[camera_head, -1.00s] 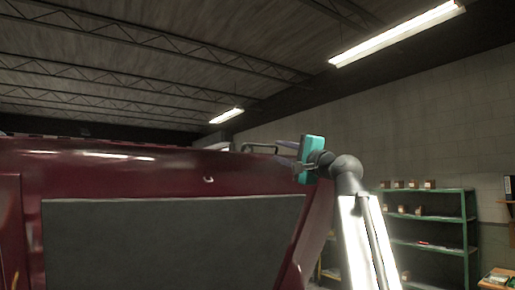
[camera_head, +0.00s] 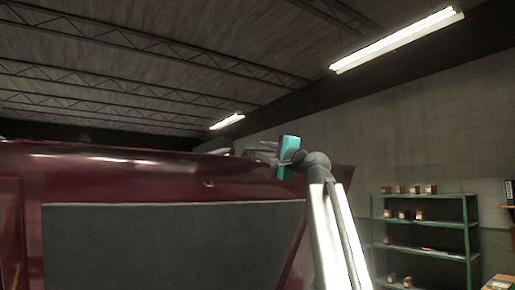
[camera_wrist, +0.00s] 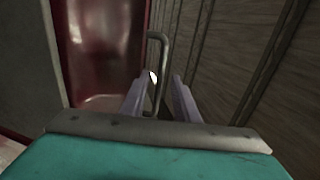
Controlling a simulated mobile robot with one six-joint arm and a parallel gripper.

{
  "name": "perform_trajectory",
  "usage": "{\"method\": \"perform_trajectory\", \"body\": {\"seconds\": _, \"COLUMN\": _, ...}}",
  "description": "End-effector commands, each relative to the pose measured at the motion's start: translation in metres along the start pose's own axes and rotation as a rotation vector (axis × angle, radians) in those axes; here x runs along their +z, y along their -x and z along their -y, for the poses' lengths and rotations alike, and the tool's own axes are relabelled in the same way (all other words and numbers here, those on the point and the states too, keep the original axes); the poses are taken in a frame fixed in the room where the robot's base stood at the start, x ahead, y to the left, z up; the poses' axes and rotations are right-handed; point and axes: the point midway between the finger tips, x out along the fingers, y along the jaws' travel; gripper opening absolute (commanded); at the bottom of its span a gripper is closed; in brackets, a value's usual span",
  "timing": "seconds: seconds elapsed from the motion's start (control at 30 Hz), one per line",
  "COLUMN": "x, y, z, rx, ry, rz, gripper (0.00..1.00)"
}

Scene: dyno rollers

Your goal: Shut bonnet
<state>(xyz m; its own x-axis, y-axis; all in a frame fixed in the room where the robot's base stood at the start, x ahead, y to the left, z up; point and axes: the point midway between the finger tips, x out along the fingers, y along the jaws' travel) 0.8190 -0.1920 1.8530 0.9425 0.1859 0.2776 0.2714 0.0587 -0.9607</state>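The dark red bonnet (camera_head: 130,172) fills the lower left of the head view, with a dark grey panel (camera_head: 170,245) on the side facing me. Its upper edge stands high and looks raised. In the wrist view, red bodywork (camera_wrist: 100,60) is at upper left. A bent metal handle (camera_wrist: 163,60) runs down between the two pale fingers of my gripper (camera_wrist: 159,95). The fingers are apart, with a gap on both sides of the bar; contact is not clear. In the head view my gripper (camera_head: 265,150) is at the bonnet's upper right edge.
A green shelf (camera_head: 425,222) with small boxes stands at the right by the block wall. A table edge (camera_head: 500,284) shows at lower right. Ceiling lights (camera_head: 395,40) hang overhead. The space above the bonnet looks clear.

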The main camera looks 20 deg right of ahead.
Motion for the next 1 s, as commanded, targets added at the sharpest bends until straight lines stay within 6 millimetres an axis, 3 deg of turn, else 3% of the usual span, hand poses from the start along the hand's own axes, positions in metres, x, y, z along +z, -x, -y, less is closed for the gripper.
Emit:
{"method": "perform_trajectory", "body": {"seconds": 0.2, "x": 0.000, "y": -0.022, "z": 0.002, "rx": 0.000, "ry": 0.001, "rz": 0.000, "gripper": 0.28}}
{"method": "perform_trajectory", "body": {"seconds": 0.6, "x": -0.001, "y": -0.025, "z": 0.000, "rx": 0.000, "ry": 0.001, "rz": -0.001, "gripper": 0.28}}
{"method": "perform_trajectory", "body": {"seconds": 0.8, "x": -0.001, "y": -0.025, "z": 0.000, "rx": 0.000, "ry": 0.001, "rz": -0.002, "gripper": 0.00}}
{"method": "perform_trajectory", "body": {"seconds": 0.97, "x": -0.001, "y": -0.025, "z": 0.000, "rx": -0.001, "ry": 0.001, "rz": -0.002, "gripper": 0.00}}
{"method": "perform_trajectory", "body": {"seconds": 1.0, "x": 0.015, "y": -0.027, "z": -0.001, "rx": -0.002, "ry": 0.001, "rz": 0.001, "gripper": 0.00}}
